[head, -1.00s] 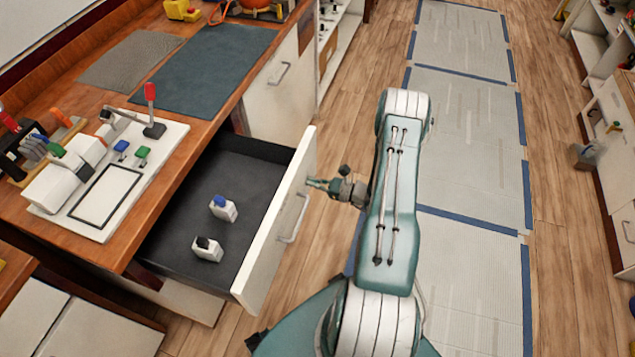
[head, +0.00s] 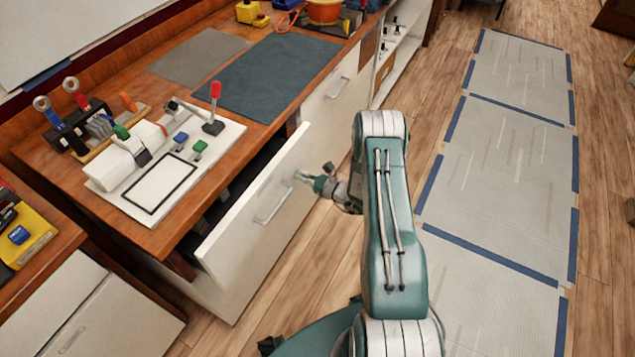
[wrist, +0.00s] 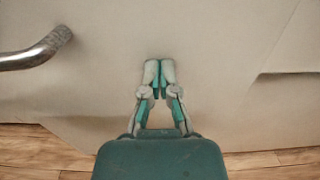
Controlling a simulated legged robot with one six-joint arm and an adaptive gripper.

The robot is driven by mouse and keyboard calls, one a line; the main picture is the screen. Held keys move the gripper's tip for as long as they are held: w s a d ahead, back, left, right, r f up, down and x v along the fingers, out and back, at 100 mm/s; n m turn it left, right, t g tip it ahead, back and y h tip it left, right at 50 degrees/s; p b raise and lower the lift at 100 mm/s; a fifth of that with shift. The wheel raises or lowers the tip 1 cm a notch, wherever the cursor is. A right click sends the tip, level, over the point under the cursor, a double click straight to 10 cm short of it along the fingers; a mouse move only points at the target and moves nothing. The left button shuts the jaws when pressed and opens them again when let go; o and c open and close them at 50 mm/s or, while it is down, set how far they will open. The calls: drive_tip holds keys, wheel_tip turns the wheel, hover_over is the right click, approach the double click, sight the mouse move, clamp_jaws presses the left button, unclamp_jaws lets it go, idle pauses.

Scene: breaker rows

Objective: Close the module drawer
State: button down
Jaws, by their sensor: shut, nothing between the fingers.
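The module drawer (head: 250,228) is a white-fronted drawer under the wooden bench. It stands out a little from the cabinet, with a narrow dark gap behind its front. Its inside is mostly hidden under the bench. Its metal bar handle (head: 273,203) is on the front, and it also shows at the left of the wrist view (wrist: 38,50). My gripper (head: 300,177) is shut and empty, at the drawer front to the right of the handle. In the wrist view its closed fingertips (wrist: 159,66) are at the pale front panel, apart from the handle.
The benchtop (head: 95,205) holds a white panel (head: 212,133) with a red-knobbed lever and blue and green switches. A dark mat (head: 268,78) lies behind it. Another white cabinet door (head: 340,85) is beyond the drawer.

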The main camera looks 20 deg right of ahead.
drive_tip(key=x, duration=0.7)
drive_tip(key=shift+w+a, duration=0.2)
drive_tip(key=shift+w, duration=0.15)
drive_tip(key=shift+w+a+r, duration=0.1)
drive_tip(key=shift+w, duration=0.15)
drive_tip(key=shift+s, duration=0.1)
drive_tip(key=v, duration=1.4)
